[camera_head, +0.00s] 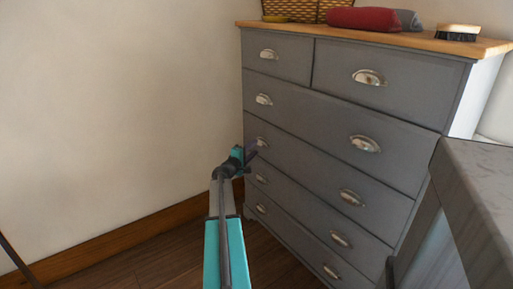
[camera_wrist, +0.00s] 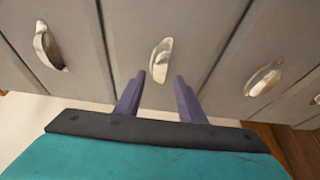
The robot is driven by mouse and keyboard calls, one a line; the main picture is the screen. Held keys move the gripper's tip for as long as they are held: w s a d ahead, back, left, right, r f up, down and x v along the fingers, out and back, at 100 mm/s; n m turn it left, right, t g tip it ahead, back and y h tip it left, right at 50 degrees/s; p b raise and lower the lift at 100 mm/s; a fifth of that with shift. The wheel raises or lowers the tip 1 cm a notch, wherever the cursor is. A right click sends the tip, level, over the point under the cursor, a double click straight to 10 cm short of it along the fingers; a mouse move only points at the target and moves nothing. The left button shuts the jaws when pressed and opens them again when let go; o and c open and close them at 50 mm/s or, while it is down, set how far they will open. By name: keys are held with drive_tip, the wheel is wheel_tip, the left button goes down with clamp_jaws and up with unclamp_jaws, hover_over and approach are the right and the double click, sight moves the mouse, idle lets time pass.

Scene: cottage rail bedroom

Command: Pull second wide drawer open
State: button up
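A grey chest of drawers (camera_head: 300,110) stands against the wall, with two small drawers on top and several wide drawers below. The second wide drawer (camera_head: 305,170) looks closed, with a metal cup handle at its left (camera_head: 262,142) and one at its right (camera_head: 351,198). My gripper (camera_head: 253,152) is at the left handle of this drawer. In the wrist view the purple fingers (camera_wrist: 158,92) are apart, with an empty gap between them. The middle handle (camera_wrist: 160,60) shows just beyond and between the fingertips. I see no contact with it.
A basket (camera_head: 295,10), a red and grey rolled cloth (camera_head: 370,19) and a brush (camera_head: 457,33) sit on the wooden top. A grey furniture piece (camera_head: 475,180) stands close at the right.

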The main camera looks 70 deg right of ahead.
sight(259, 144)
drive_tip(key=shift+s+d, duration=0.15)
drive_tip(key=shift+d, duration=0.7)
drive_tip(key=shift+s+d, duration=0.15)
drive_tip(key=shift+d, duration=0.65)
drive_tip(key=shift+a, duration=0.1)
clamp_jaws()
